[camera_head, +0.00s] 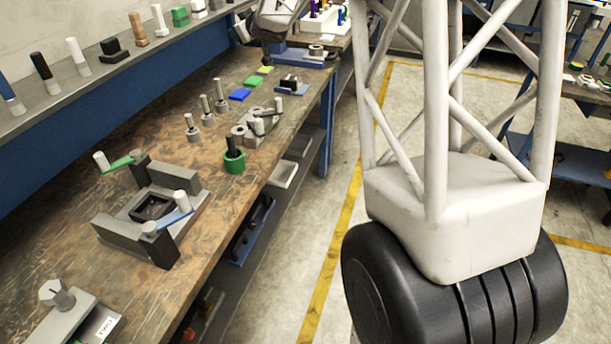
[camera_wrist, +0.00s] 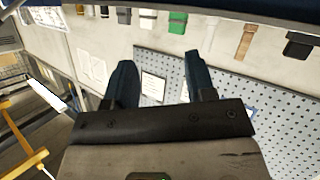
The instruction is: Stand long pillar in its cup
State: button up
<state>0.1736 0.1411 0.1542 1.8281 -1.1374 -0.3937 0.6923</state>
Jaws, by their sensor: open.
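My gripper (camera_head: 277,30) shows at the top of the head view, above the far part of the bench; its fingers are hard to make out there. In the wrist view my gripper (camera_wrist: 160,72) has two dark fingers spread apart with nothing between them. A dark upright pillar (camera_head: 230,143) stands in a green cup (camera_head: 234,163) on the bench. Grey pillars on round bases (camera_head: 193,128) stand behind it. I cannot tell which of these is the long pillar. The wrist view shows neither the green cup nor these grey pillars.
A dark vise-like fixture (camera_head: 150,210) with green and blue levers stands in the near half of the wooden bench (camera_head: 75,255). A wall shelf (camera_head: 60,95) holds several small pillars and blocks. The wrist view shows a perforated panel (camera_wrist: 270,90).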

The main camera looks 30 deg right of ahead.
jog(key=s+a+r+m+g+h, duration=0.15)
jog(key=s+m+g+h, duration=0.35)
jog(key=s, duration=2.1)
jog(key=s+a+f+g, duration=0.2)
jog(key=s+f, duration=0.1)
jog(key=s, duration=0.8)
jog(key=s+a+f+g+y, duration=0.1)
jog(key=s+a+f+g, duration=0.1)
jog(key=s, duration=1)
jog(key=s+a+f+g+y, duration=0.1)
jog(key=s+a+f+g, duration=0.1)
jog(key=s, duration=0.9)
notch_tip(320, 180, down, 3)
jog(key=shift+s+a+r+m, duration=0.2)
jog(key=shift+s+a+m, duration=0.15)
jog(key=shift+a, duration=0.45)
